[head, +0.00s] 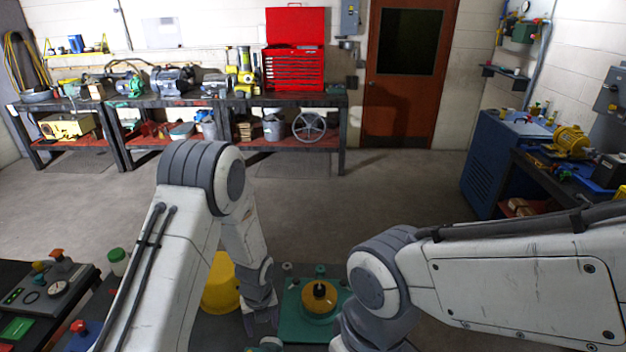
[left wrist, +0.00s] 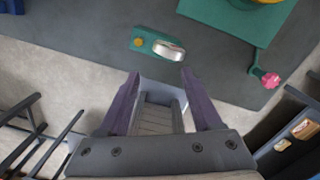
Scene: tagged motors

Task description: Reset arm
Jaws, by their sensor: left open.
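My left gripper (head: 262,318) hangs at the lower middle of the head view, just left of a green plate (head: 292,326). In the left wrist view its two purple fingers (left wrist: 160,75) are spread apart with nothing between them. A small green piece with a yellow button and a silver part (left wrist: 158,44) lies on the grey surface beyond the fingertips. An orange round part with a black knob (head: 319,297) sits on the green plate. My right arm comes in from the right, and its gripper is hidden or out of frame.
A yellow round container (head: 220,285) stands left of the green plate. A grey control box (head: 50,290) is at the lower left. A red-knobbed part (left wrist: 270,80) lies near the grey surface's edge. A bench with motors (head: 150,102) stands far back. Open floor lies between.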

